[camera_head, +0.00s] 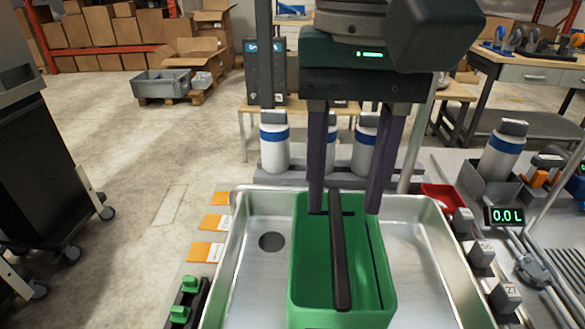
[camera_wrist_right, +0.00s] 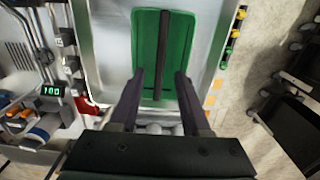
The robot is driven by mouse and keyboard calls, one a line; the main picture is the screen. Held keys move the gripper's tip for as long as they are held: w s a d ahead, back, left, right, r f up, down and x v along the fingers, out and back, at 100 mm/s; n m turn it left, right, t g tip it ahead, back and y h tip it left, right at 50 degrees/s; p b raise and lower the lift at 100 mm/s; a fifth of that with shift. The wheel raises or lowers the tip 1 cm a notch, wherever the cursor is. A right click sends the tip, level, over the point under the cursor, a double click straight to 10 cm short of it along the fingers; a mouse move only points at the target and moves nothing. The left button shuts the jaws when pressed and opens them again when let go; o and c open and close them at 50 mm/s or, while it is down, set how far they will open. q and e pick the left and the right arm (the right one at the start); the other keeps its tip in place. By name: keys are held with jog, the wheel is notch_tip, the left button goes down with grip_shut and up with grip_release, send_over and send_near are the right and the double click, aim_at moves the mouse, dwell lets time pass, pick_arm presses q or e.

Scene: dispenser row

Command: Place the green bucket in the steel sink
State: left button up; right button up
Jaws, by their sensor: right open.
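The green bucket (camera_head: 375,270) stands upright inside the steel sink (camera_head: 262,290), right of the drain hole. Its near side is cut off by the picture's bottom edge. Its dark handle (camera_head: 338,255) runs across the top. My right gripper (camera_head: 345,210) is open at the far end of the bucket, one finger on each side of the handle's line. In the wrist view, the open right fingers (camera_wrist_right: 160,76) point at the bucket (camera_wrist_right: 180,45) with the handle (camera_wrist_right: 160,42) between them; I see no grip on it. My left gripper is not in view.
White bottles with blue bands (camera_head: 274,145) stand behind the sink. A red tray (camera_head: 443,197), small labelled blocks (camera_head: 480,253) and a display reading 0.0 L (camera_head: 504,215) lie to the right. Orange labels (camera_head: 206,252) line the left. Open floor lies farther left.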

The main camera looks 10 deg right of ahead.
jog(key=shift+r, duration=2.2)
jog(key=shift+c, duration=0.3)
